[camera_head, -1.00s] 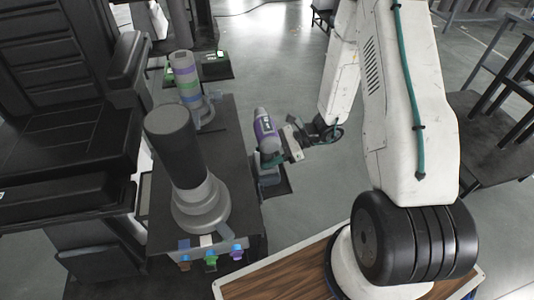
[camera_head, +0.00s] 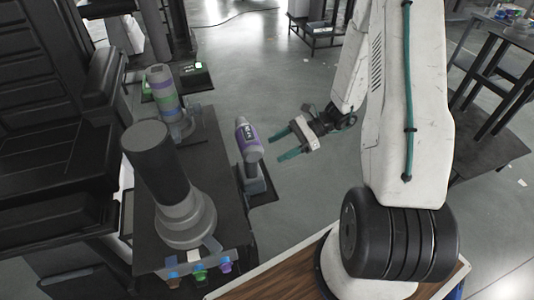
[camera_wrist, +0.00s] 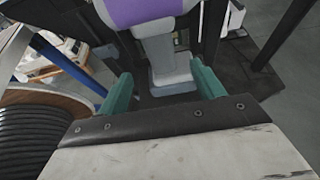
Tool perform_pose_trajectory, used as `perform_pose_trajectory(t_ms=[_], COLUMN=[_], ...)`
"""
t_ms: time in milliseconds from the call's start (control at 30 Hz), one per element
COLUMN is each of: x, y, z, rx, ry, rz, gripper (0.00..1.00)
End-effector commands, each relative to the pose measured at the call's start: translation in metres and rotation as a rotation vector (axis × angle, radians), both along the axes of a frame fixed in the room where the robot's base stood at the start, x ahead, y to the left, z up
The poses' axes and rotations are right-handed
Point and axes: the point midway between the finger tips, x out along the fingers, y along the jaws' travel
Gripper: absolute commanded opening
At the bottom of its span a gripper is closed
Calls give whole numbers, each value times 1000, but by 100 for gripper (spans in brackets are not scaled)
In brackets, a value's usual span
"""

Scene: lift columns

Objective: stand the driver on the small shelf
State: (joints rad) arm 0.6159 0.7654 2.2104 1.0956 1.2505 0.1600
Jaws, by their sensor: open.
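The driver (camera_head: 250,142), purple and grey, stands upright on its grey base on the small dark shelf (camera_head: 266,191) at the side of the black stand. In the wrist view the driver (camera_wrist: 160,45) is ahead of the fingers, its base on a dark surface. My gripper (camera_head: 285,145) is open and empty, to the right of the driver and apart from it. Its two teal fingers also show in the wrist view (camera_wrist: 163,95), with a gap between them and nothing held.
Coloured clips (camera_head: 198,272) line the stand's front. Open floor (camera_head: 300,85) lies behind my gripper. Dark tables (camera_head: 490,125) are at the right.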

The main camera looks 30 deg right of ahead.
Motion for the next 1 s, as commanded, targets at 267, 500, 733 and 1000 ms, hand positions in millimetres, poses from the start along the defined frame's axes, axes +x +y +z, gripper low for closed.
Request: perform_pose_trajectory(t_ms=[267, 500, 733, 1000], x=[-4, -28, -71, -130], y=[-1, 36, 65, 81], z=[31, 114, 181, 240], rx=[-47, -228, -426, -682], ry=[-50, -233, -414, -625], rz=[86, 408, 729, 1074], gripper=[67, 67, 67, 67])
